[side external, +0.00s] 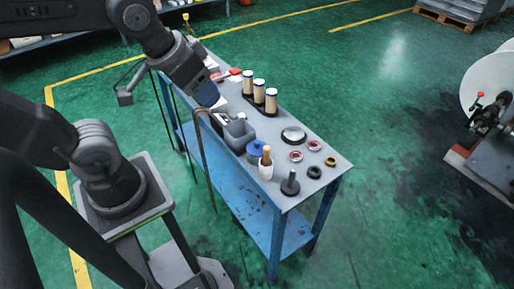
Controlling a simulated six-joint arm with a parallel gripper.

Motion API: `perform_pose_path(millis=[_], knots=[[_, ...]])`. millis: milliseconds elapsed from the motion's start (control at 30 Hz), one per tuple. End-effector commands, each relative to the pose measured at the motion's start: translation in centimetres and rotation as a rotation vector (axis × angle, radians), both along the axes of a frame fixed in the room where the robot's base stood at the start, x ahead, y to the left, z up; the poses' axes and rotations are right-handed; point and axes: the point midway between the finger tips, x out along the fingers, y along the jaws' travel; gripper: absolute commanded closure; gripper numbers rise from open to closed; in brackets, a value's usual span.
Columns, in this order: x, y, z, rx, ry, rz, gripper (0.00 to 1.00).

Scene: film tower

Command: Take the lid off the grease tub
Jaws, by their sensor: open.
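A low round tin (292,135) with a pale silvery top stands on the grey bench, right of its middle. A low blue round tub or lid (256,149) sits to its left, near the bench's near edge. I cannot tell for certain which of the two is the grease tub. My gripper (208,101) is at the end of the arm, pointing down over the far left part of the bench, well away from both. It is open; its fingertips are small and partly hidden, and I see nothing held.
A grey bin (238,133) stands below and right of my gripper. Several white-topped cylinders (259,92) stand in a row behind. A white cup with a wooden handle (266,165), a dark post on a base (290,184) and several small rings (314,172) crowd the bench's near right end.

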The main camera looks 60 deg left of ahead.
Motion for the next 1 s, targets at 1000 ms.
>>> perform_pose_path(millis=[1000], knots=[[19.5,8.3,-18.6,-0.296,0.264,1.665,0.45]])
